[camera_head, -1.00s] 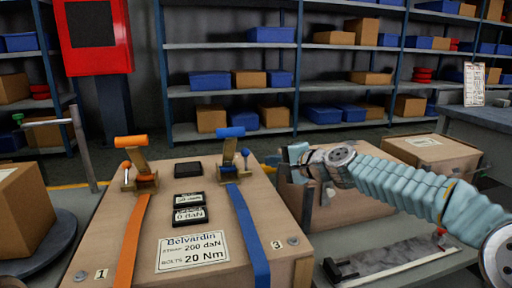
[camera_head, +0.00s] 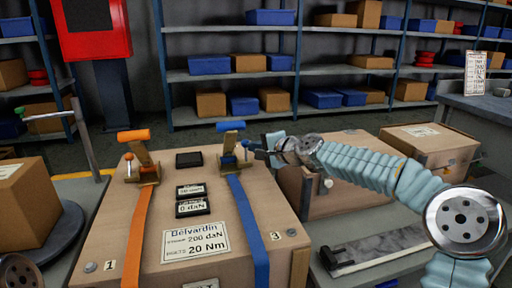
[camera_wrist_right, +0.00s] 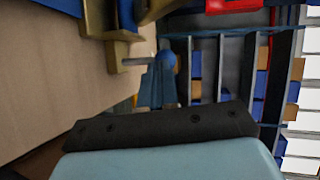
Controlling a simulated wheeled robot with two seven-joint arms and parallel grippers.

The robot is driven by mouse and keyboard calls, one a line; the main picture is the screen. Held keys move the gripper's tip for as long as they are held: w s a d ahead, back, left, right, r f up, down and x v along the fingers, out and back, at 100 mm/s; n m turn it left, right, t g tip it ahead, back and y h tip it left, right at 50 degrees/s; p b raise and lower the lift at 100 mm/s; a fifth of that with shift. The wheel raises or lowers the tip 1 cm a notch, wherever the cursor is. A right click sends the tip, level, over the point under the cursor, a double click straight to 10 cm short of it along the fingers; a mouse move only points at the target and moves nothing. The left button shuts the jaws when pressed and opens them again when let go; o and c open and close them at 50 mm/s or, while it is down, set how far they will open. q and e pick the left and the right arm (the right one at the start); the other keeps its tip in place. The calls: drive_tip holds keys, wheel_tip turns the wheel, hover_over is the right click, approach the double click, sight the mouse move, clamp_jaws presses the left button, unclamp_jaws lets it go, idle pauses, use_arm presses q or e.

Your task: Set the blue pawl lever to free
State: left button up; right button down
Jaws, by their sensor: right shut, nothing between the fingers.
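The blue strap's ratchet (camera_head: 231,160) stands on the crate top with its blue handle (camera_head: 230,126) raised. The blue pawl lever ends in a small blue ball knob (camera_head: 245,143) on the ratchet's right side. In the right wrist view the knob (camera_wrist_right: 167,59) sits on a short metal stem beside the brass ratchet frame. My right gripper (camera_head: 256,149) is shut and empty, just right of the knob. Whether it touches the knob I cannot tell.
The orange ratchet (camera_head: 141,168) with its orange strap (camera_head: 132,230) stands left on the same crate (camera_head: 105,245). Two dark displays (camera_head: 192,199) lie between the straps. Another crate (camera_head: 350,195) stands close behind my right forearm. Shelves line the back.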

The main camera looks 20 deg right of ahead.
drive_tip(key=shift+w+r, duration=0.2)
drive_tip(key=shift+w, duration=0.3)
drive_tip(key=shift+w+r, duration=0.15)
drive_tip(key=shift+w, duration=0.6)
drive_tip(key=shift+w+p, duration=0.35)
drive_tip(key=shift+w, duration=0.55)
